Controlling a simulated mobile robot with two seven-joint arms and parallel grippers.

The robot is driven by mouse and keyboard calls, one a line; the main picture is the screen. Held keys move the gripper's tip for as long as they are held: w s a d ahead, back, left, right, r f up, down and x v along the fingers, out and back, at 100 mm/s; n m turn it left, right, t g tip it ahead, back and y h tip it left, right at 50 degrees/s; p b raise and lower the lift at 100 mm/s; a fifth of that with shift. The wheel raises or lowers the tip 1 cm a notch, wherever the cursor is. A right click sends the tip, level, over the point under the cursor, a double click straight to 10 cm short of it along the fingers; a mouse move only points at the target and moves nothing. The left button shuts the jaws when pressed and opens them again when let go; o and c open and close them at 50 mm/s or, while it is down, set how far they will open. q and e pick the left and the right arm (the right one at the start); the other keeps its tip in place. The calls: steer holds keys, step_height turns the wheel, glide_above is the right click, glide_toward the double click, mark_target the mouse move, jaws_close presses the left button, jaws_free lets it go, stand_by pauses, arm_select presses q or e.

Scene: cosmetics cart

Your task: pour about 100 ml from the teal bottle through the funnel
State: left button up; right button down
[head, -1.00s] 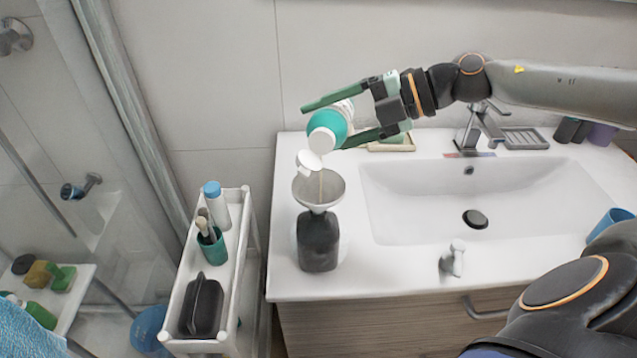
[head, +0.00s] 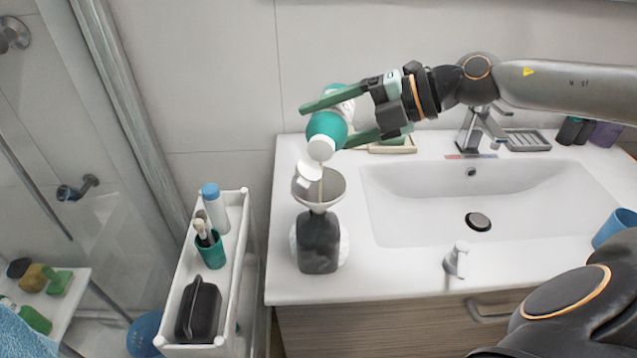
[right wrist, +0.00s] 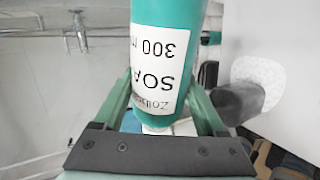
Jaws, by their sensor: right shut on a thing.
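The teal bottle (head: 328,127) is tipped with its open white flip cap pointing down over the funnel (head: 320,187). A thin pale stream runs from the cap into the funnel. The funnel sits in the mouth of a dark bottle (head: 318,243) standing near the counter's left edge. My right gripper (head: 325,122) is shut on the teal bottle, holding it above the counter. The level inside the dark bottle cannot be made out. My left gripper is not in view.
A sink (head: 485,205) with a tap (head: 480,125) lies right of the dark bottle. A white cart (head: 236,270) on the left holds a blue-capped bottle, a teal cup with brushes and a black caddy. A blue cup (head: 613,228) stands at the right.

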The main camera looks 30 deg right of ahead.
mark_target(327, 110)
arm_select(q)
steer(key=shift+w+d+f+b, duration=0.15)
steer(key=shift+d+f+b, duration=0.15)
steer(key=shift+b, duration=0.15)
arm_select(e)
steer(key=shift+r+n+t+h, duration=0.3)
steer(key=shift+r+n, duration=0.2)
steer(key=shift+r, duration=0.05)
stand_by(0.8)
steer(key=shift+s+a+r+n+t+h, duration=0.1)
steer(key=shift+r+n+t+h, duration=0.15)
steer(key=shift+r, duration=0.4)
steer(key=shift+s+a+r+n+t+h, duration=0.15)
steer(key=shift+r+n, duration=0.2)
steer(key=shift+r, duration=0.25)
arm_select(q)
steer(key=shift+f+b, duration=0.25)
steer(key=shift+b, duration=0.05)
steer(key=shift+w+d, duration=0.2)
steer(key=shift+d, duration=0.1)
arm_select(e)
steer(key=shift+r, duration=0.2)
arm_select(q)
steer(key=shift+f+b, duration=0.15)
steer(key=shift+b, duration=0.3)
arm_select(e)
steer(key=shift+n, duration=0.3)
